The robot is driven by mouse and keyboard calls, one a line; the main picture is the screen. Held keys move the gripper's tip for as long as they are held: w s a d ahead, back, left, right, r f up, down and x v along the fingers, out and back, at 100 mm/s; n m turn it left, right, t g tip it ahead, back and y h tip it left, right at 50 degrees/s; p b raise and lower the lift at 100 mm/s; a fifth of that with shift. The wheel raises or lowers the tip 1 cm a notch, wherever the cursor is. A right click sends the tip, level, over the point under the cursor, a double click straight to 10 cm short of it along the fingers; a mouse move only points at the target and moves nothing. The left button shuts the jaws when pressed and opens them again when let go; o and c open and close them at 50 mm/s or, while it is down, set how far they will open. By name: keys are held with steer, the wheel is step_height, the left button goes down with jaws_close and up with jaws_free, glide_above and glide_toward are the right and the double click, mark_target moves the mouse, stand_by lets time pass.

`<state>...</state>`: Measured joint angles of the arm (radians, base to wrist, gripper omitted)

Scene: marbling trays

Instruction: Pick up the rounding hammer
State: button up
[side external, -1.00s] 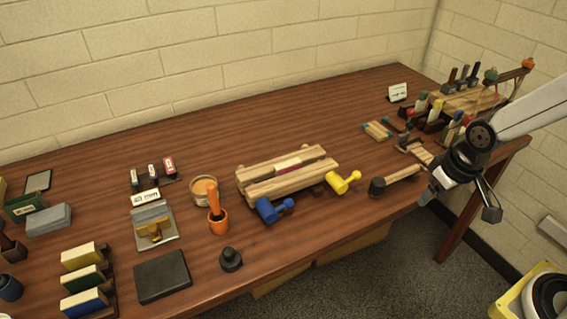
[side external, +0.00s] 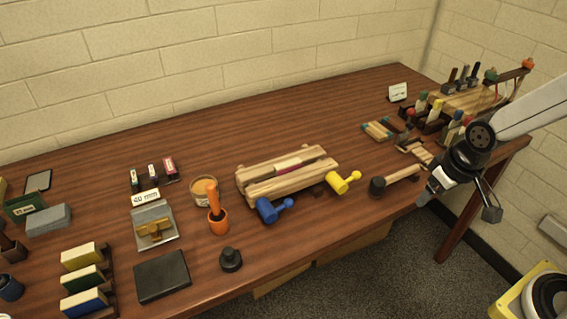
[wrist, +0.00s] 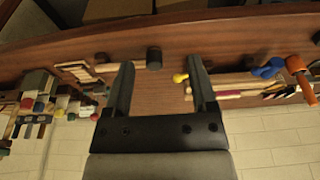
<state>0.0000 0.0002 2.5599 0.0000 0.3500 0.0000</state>
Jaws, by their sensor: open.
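The hammer (side external: 377,187) has a dark cylindrical head and a pale wooden handle, and lies near the table's front right edge in the side external view. Its handle points up and right toward my gripper (side external: 457,205). In the wrist view, the hammer's dark head (wrist: 154,58) appears between the fingertips of my gripper (wrist: 161,68), farther off than they are. Its handle runs left, partly hidden by the left finger. My gripper is open and empty, at the table's right front edge and apart from the hammer.
A yellow mallet (side external: 336,184) and a blue mallet (side external: 267,211) lie by a slatted wooden stand (side external: 262,188) left of the hammer. Tool racks (side external: 470,101) and small blocks crowd the right back. The table's back middle (side external: 270,130) is clear.

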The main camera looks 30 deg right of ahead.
stand_by(0.3)
steer(key=n, duration=1.8)
glide_above(394, 176)
steer(key=s, duration=0.1)
steer(key=s+x, duration=0.1)
steer(key=x, duration=0.5)
steer(key=shift+s+f, duration=0.25)
steer(key=shift+f, duration=0.05)
steer(key=shift+x, duration=1.3)
steer(key=shift+x, duration=2.6)
